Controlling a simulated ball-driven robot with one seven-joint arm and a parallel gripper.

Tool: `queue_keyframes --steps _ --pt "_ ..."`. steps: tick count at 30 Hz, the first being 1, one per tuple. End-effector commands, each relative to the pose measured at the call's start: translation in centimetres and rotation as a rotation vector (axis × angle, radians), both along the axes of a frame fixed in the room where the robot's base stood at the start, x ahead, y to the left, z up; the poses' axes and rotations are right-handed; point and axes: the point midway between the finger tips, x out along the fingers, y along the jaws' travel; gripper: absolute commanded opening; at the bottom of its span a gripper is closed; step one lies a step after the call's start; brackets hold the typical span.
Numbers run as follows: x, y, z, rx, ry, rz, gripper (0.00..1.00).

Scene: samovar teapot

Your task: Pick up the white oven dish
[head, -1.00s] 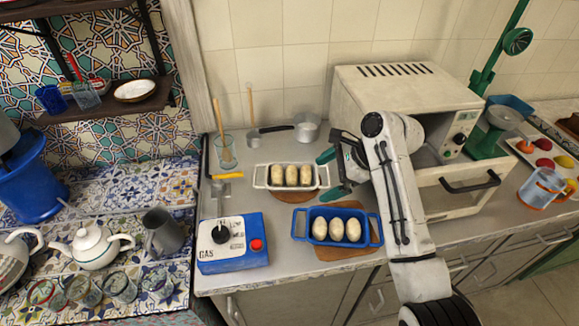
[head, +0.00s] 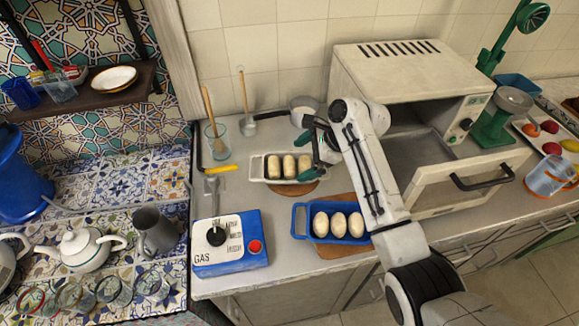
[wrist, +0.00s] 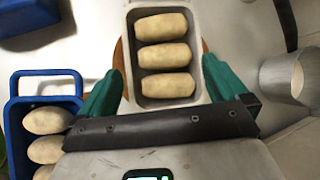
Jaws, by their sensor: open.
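The white oven dish (head: 257,169) holds three pale bread rolls and sits on a round wooden board (head: 295,189) at the back of the counter. It also shows in the wrist view (wrist: 166,103), ahead of my gripper. My gripper (head: 305,154) is at the dish's right end in the head view. Its green fingers are open. In the wrist view, my gripper (wrist: 162,72) has one finger on each side of the dish's near end. I cannot tell whether they touch it. The arm hides part of the dish's right end in the head view.
A blue dish (head: 338,239) with three rolls stands in front on a wooden board. The oven (head: 405,75), door open, is to the right. A metal saucepan (head: 304,104) is close behind my gripper. A glass jar (head: 217,147) and blue gas box (head: 230,262) stand left.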

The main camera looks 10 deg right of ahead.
Motion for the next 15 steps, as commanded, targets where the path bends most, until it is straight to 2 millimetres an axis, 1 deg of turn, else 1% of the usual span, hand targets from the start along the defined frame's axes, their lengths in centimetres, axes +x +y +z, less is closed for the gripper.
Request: queue_keyframes --steps 7,11,15 --pt "0.9 2.1 -2.7 -0.001 0.004 0.001 1.0" --pt "1.2 2.7 -3.4 -0.001 0.002 0.001 1.0" --pt "1.2 2.7 -3.5 0.0 0.001 0.001 1.0"
